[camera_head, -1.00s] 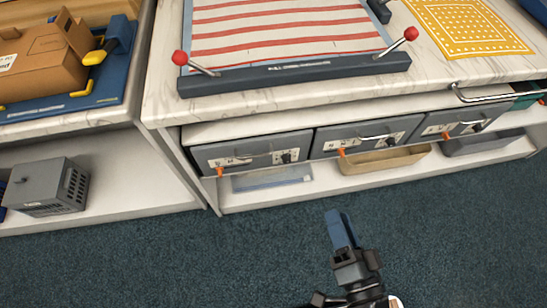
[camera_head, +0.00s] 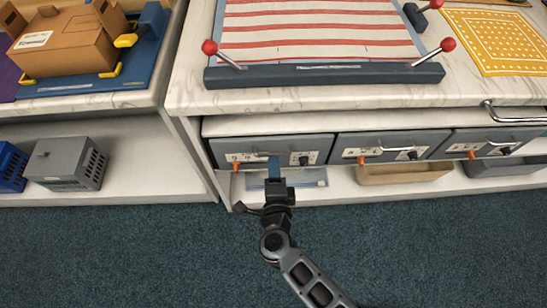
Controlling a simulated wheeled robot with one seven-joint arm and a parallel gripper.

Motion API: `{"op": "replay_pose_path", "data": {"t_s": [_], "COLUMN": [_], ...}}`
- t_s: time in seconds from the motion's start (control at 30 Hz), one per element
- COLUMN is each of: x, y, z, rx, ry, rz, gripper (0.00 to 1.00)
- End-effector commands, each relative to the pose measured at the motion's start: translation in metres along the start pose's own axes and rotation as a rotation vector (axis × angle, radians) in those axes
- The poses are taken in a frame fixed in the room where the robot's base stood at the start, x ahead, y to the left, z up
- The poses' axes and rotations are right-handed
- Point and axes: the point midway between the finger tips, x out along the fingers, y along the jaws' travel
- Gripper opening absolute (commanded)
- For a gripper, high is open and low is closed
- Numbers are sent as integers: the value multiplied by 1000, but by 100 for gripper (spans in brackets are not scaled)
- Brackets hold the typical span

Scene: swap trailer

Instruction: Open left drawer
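The left drawer (camera_head: 325,147) is a grey front with white label plates, an orange tab and a dark knob, set under the marble-look counter. It looks closed, level with its neighbours.
The middle drawer (camera_head: 345,145) and right drawer (camera_head: 462,142) have similar grey fronts. Below are a lower shelf with a tan tray (camera_head: 405,174) and a grey tray (camera_head: 505,167). A metal rail (camera_head: 515,118) sticks out at the right. The blue carpet in front is clear.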

Motion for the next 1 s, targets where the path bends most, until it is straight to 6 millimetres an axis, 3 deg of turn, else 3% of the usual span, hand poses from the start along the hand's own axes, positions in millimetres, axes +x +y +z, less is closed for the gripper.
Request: {"op": "replay_pose_path", "data": {"t_s": [0.1, 0.3, 0.67, 1.0], "x": [19, 39, 43, 43], "y": [1, 1, 0, 0], "z": [0, 0, -1, -1], "rx": [1, 0, 0, 0], "ry": [1, 1, 0, 0], "rz": [0, 0, 0, 0], "gripper": [36, 36, 35, 3]}}
